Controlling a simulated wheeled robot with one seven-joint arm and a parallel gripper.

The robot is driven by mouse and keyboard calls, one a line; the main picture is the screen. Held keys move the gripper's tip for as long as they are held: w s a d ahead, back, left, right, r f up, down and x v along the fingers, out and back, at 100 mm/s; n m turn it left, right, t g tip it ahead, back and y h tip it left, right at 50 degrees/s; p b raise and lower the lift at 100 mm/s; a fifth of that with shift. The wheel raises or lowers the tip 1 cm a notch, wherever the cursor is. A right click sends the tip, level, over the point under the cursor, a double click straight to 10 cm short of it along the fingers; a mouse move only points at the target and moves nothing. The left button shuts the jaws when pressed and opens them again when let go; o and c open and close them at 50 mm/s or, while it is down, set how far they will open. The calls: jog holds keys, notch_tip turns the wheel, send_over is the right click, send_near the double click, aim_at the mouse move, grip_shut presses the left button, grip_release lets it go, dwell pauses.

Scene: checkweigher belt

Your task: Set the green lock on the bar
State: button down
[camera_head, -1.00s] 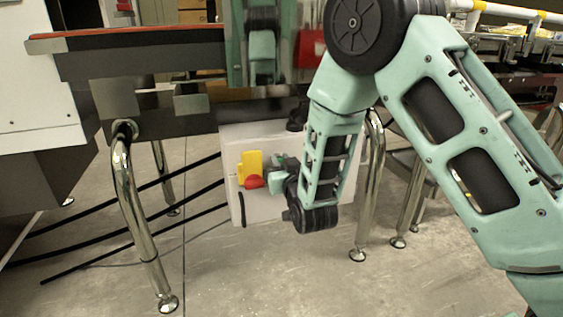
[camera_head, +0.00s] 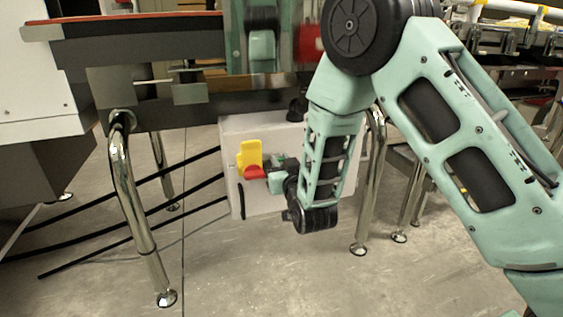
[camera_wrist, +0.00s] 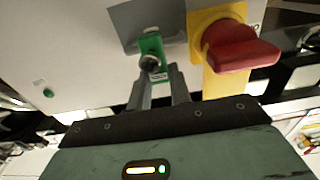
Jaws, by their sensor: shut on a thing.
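The green lock (camera_wrist: 151,46) is small, with a dark round part at its lower end, in the wrist view. My gripper (camera_wrist: 160,80) is shut on the lock, with the fingers at its lower end. The lock is in front of a grey plate (camera_wrist: 128,22) on the pale box; I cannot tell whether it touches the plate. A red rotary handle (camera_wrist: 238,47) on a yellow plate (camera_wrist: 208,20) is just to the right. In the head view, my gripper (camera_head: 275,179) is at the box, beside the red handle (camera_head: 255,172). No bar can be clearly made out.
The pale box (camera_head: 232,135) hangs under the conveyor frame (camera_head: 190,118). Chromed legs (camera_head: 122,185) (camera_head: 374,175) stand on either side. Black cables (camera_head: 110,233) run left from the box. A green button (camera_wrist: 48,92) is at the left of the box face. The floor in front is clear.

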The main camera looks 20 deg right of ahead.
jog(key=shift+f, duration=0.45)
jog(key=c, duration=1.2)
grip_release()
jog(key=shift+s+f+p, duration=0.15)
jog(key=shift+s+p, duration=4.6)
jog(key=shift+s, duration=3.95)
